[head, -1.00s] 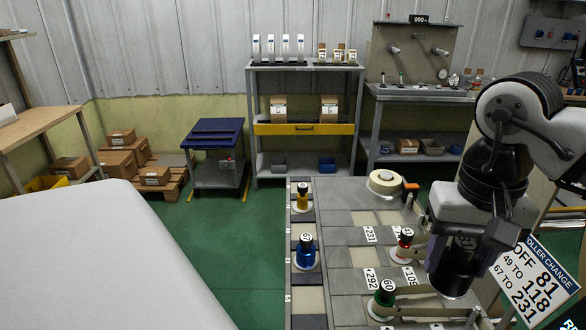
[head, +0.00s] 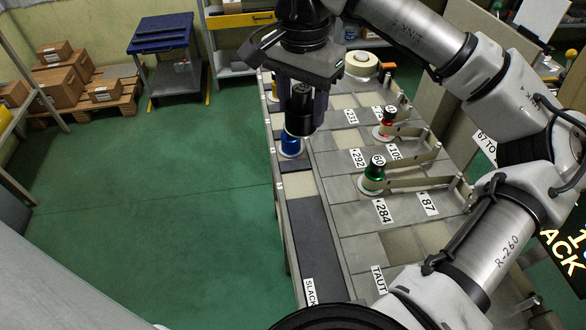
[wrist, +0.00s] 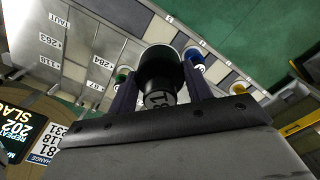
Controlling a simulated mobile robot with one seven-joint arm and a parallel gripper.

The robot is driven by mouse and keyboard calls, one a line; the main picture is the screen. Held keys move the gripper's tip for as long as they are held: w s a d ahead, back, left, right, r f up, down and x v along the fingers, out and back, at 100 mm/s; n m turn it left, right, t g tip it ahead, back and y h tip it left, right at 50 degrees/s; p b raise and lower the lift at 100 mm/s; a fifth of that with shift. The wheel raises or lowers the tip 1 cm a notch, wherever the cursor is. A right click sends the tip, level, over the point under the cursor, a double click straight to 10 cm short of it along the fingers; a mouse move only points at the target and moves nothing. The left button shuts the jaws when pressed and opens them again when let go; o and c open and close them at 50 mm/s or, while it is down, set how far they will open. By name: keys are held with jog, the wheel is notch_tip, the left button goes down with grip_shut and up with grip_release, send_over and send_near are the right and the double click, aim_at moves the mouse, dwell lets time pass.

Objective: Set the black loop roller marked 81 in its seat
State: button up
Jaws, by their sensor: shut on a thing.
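My gripper (head: 302,92) is shut on the black roller (head: 300,118), its fingers on either side of the roller. It hangs about upright above the left edge of the bench (head: 350,215), in front of the blue roller (head: 290,147) in the head view. In the wrist view the black roller (wrist: 162,68) sits between the fingers of my gripper (wrist: 160,88), and its label, seen turned over, looks like 81. I cannot tell which seat is the roller's. Labelled places 292, 284 and 87 show on the bench.
A green roller (head: 373,172) marked 60 and a red roller (head: 387,125) stand by swing arms on the bench. A tape roll (head: 361,64) lies at the back. A dark strip marked SLACK (head: 310,290) runs along the near left. Green floor left is clear.

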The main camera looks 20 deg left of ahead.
aim_at(301, 121)
notch_tip(301, 121, down, 15)
jog(key=shift+f+p, duration=0.1)
jog(key=shift+p, duration=0.9)
jog(key=shift+f, duration=0.35)
jog(key=shift+f+b, duration=0.2)
jog(key=shift+b, duration=0.15)
jog(key=o, duration=1)
jog(key=shift+r, duration=0.1)
jog(key=shift+o, duration=0.2)
jog(key=shift+r+p, duration=0.25)
jog(key=shift+p, duration=0.25)
notch_tip(301, 121, up, 12)
jog(key=b, duration=0.2)
jog(key=shift+f+b, duration=0.1)
jog(key=shift+b, duration=0.25)
